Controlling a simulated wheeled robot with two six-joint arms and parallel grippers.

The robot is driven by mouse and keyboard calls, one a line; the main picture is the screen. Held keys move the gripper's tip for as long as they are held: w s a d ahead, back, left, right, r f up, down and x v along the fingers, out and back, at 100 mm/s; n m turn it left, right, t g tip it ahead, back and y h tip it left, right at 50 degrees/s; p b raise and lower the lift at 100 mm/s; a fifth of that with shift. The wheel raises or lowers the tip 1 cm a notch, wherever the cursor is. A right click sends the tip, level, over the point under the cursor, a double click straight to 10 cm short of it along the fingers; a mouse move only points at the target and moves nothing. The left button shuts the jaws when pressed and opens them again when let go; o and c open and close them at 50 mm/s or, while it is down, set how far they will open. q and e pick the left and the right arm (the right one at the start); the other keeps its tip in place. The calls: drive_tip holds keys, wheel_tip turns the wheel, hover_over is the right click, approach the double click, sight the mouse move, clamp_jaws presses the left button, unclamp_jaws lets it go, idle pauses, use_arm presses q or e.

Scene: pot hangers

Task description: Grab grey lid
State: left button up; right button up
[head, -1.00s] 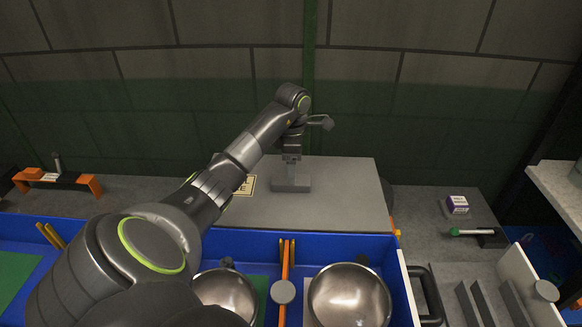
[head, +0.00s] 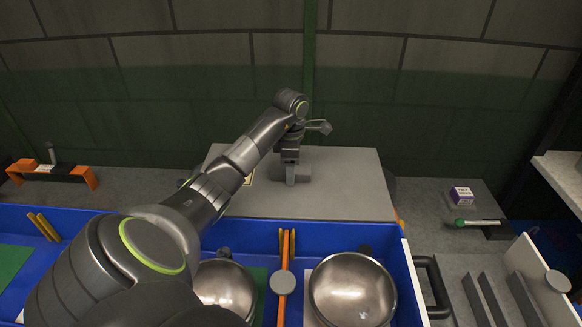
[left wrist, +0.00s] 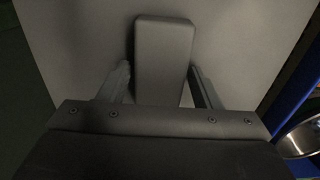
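The grey lid (head: 335,195) is a wide flat panel at the back of the work surface, with a block-shaped grey handle (head: 303,173) on top. My left gripper (head: 290,176) reaches down at the handle. In the left wrist view the handle (left wrist: 163,60) lies between the two fingers of the left gripper (left wrist: 160,88). The fingers are spread, with a visible gap on the right side and a small one on the left. My right gripper does not show.
A blue tray (head: 385,240) in front holds two round metal bowls (head: 352,290) (head: 226,288). A small purple-and-white box (head: 462,196) and a green-tipped marker (head: 478,223) are at the right.

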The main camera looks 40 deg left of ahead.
use_arm(q)
drive_tip(key=c, duration=0.9)
drive_tip(key=shift+c, duration=0.5)
drive_tip(key=shift+r, duration=0.2)
